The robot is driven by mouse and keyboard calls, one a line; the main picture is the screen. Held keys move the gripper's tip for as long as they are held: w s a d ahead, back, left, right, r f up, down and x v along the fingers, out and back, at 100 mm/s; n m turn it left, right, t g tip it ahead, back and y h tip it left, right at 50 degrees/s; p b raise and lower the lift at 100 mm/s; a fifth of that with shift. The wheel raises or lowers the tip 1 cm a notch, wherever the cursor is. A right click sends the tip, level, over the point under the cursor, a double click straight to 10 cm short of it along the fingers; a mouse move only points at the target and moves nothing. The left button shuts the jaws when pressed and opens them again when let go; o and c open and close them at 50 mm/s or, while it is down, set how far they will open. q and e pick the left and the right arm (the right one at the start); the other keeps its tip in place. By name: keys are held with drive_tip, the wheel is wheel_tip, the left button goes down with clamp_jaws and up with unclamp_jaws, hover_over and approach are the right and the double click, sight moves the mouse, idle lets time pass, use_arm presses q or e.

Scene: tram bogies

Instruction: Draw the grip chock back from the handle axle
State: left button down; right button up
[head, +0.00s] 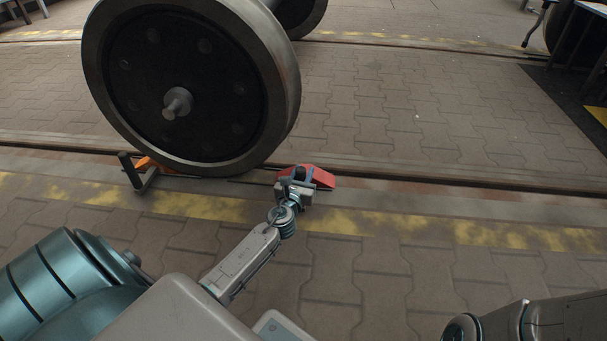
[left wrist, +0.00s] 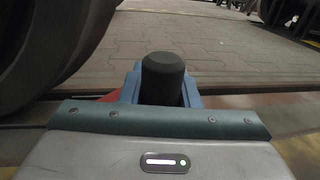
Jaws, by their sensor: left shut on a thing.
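The grip chock is a red wedge (head: 321,176) on the near rail, to the right of the big dark wheel (head: 140,100) of the axle. A gap of bare rail shows between it and the wheel's foot. My left gripper (head: 299,178) is at the chock's near side, shut on its black upright grip (left wrist: 162,80). In the left wrist view blue-grey fingers flank the grip, and a sliver of red chock (left wrist: 108,97) shows behind them. The gripper hides part of the chock. My right gripper is out of view; only part of its arm shows at lower right.
An orange chock (head: 148,164) with a dark upright bracket sits at the wheel's left foot. The rail and yellow-marked paving to the right of the red chock are clear. A dark mat and table legs stand at far right.

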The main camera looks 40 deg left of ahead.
use_arm(q)
drive_tip(key=c, duration=1)
unclamp_jaws()
drive_tip(key=shift+s, duration=0.15)
drive_tip(key=shift+p+v, duration=1.55)
drive_tip(key=shift+v, duration=3.75)
